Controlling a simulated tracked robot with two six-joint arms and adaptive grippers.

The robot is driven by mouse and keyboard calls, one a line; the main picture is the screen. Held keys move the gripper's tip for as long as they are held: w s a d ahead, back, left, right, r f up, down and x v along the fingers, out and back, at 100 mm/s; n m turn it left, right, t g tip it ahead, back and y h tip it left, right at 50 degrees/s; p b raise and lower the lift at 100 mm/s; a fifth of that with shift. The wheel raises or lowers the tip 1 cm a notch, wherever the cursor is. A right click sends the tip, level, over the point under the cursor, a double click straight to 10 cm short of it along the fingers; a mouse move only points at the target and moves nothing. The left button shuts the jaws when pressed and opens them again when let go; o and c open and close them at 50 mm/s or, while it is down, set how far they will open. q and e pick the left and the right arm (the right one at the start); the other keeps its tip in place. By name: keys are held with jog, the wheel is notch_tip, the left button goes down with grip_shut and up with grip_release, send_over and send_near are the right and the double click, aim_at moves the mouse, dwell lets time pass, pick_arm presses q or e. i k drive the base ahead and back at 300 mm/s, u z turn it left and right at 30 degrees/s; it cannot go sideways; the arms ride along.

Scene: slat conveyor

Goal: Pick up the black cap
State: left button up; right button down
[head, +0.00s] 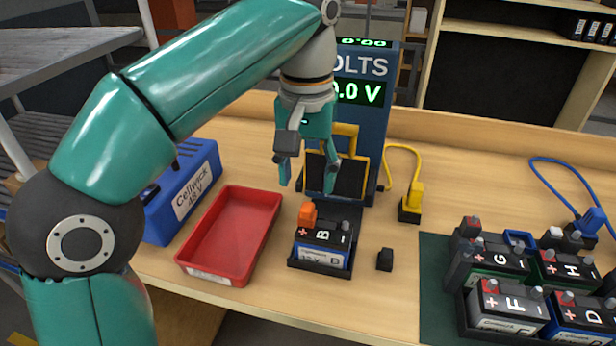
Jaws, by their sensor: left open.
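The black cap (385,259) is a small dark block standing on the wooden bench, just right of the battery marked B (322,246). My left gripper (308,184) hangs fingers down above and behind battery B, up and to the left of the cap. Its fingers are apart with nothing between them. An orange cap (307,214) sits on the left terminal of battery B. My right gripper is not in view.
A red tray (229,236), empty, lies left of battery B, with a blue charger (181,192) beyond it. The volt meter stand (366,118) rises behind the gripper. A yellow plug (411,202) and several batteries on a green mat (437,287) are to the right.

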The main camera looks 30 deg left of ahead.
aim_at(385, 259)
jog(key=k, duration=1)
